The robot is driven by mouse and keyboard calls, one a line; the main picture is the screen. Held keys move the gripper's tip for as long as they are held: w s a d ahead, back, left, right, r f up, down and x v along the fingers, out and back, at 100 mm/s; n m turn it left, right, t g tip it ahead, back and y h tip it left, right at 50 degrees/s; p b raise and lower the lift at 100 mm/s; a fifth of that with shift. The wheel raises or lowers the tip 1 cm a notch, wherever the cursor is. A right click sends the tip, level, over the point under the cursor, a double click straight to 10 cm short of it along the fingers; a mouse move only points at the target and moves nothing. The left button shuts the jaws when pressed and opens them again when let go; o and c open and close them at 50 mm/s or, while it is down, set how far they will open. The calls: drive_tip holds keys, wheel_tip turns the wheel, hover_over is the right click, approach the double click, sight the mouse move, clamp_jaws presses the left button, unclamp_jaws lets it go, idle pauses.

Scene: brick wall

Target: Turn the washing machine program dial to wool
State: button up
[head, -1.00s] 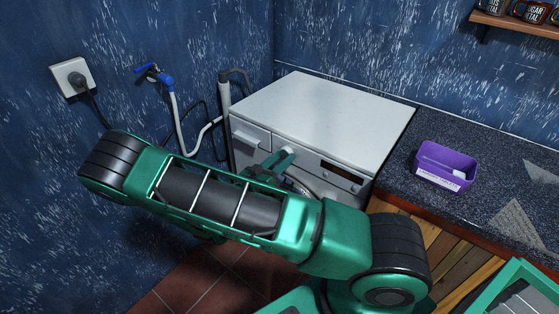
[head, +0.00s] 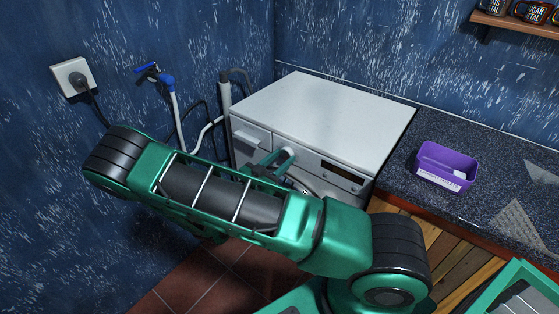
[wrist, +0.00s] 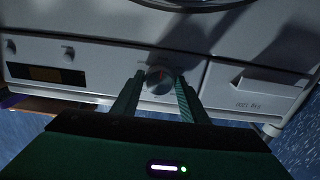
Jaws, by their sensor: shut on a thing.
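The white washing machine (head: 320,112) stands in the corner, its front panel partly hidden by my arm in the head view. In the wrist view the round program dial (wrist: 159,80) has a small reddish mark on its face. My gripper (wrist: 160,78) has one finger on each side of the dial and is shut on it. In the head view my gripper (head: 286,158) is at the front panel, and the dial shows only as a small pale spot (head: 289,152). The program labels around the dial are too small to read.
The detergent drawer (wrist: 262,87) is beside the dial. A dark display (wrist: 43,74) and small knobs are on the panel's other side. A purple box (head: 446,168) sits on the dark countertop (head: 500,190). A hose with a blue tap (head: 168,84) hangs on the wall.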

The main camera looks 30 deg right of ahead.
drive_tip(key=shift+f, duration=0.15)
drive_tip(key=o, duration=0.9)
drive_tip(key=shift+o, duration=0.6)
drive_tip(key=v, duration=1)
drive_tip(key=shift+a, duration=0.35)
